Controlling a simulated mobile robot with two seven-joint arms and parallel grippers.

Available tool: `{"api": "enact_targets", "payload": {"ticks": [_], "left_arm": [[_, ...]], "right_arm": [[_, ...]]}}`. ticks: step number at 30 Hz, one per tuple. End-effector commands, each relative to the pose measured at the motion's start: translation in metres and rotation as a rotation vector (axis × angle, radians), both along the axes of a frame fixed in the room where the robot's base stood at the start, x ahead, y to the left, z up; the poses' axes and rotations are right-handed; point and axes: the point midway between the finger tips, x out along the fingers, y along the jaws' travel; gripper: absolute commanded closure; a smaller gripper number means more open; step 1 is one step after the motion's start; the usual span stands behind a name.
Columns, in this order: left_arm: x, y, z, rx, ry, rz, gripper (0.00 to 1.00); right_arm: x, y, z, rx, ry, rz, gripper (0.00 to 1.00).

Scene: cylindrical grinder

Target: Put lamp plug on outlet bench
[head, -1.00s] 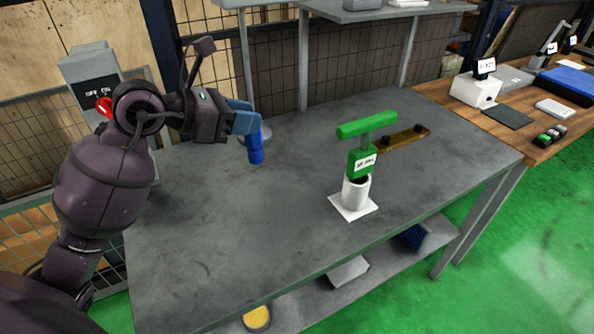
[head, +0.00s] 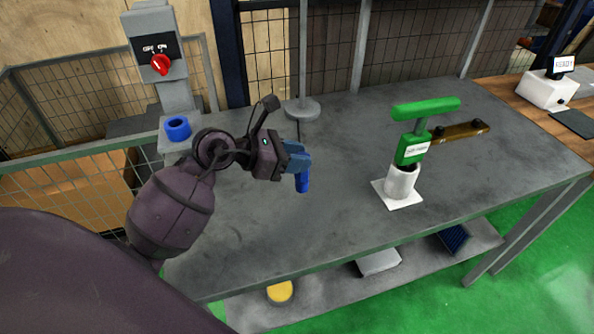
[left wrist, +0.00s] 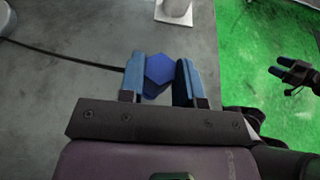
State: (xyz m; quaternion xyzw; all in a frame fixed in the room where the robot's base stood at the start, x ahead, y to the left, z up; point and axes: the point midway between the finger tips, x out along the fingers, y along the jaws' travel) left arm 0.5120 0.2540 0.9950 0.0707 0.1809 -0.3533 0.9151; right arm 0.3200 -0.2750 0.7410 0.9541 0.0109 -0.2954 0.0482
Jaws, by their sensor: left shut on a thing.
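The lamp plug is a blue piece (head: 302,182) hanging below my left gripper (head: 297,158) in the head view. My left gripper is shut on it, above the grey table. In the left wrist view the plug (left wrist: 159,72) shows a hexagonal face between the fingers, and a black cable runs off to the left. The outlet bench appears to be the small grey stand (head: 172,145) at the table's far left, with a blue ring-shaped socket (head: 177,127) on top. My right gripper (left wrist: 280,66) shows small in the left wrist view, its two fingertips apart and empty.
A grey post with a red OFF/ON switch (head: 160,64) stands behind the outlet. The table's middle is clear.

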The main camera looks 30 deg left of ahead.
Motion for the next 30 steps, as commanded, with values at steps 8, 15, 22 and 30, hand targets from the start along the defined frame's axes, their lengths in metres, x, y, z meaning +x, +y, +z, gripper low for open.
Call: {"api": "enact_targets", "payload": {"ticks": [8, 15, 22, 30], "left_arm": [[0.000, 0.000, -0.037, -0.002, 0.004, 0.001, 0.94], [0.000, 0.000, -0.040, 0.000, 0.000, 0.000, 0.94], [0.000, 0.000, -0.044, 0.000, 0.002, -0.001, 0.94], [0.000, 0.000, -0.043, 0.000, 0.002, -0.001, 0.43]], "right_arm": [[-0.002, 0.000, -0.005, 0.000, 0.004, 0.000, 0.39], [-0.001, 0.001, -0.004, 0.000, 0.002, 0.001, 0.39], [-0.001, 0.001, -0.007, 0.001, 0.005, 0.001, 0.39], [0.000, 0.001, -0.006, 0.001, 0.004, 0.001, 0.39]]}}
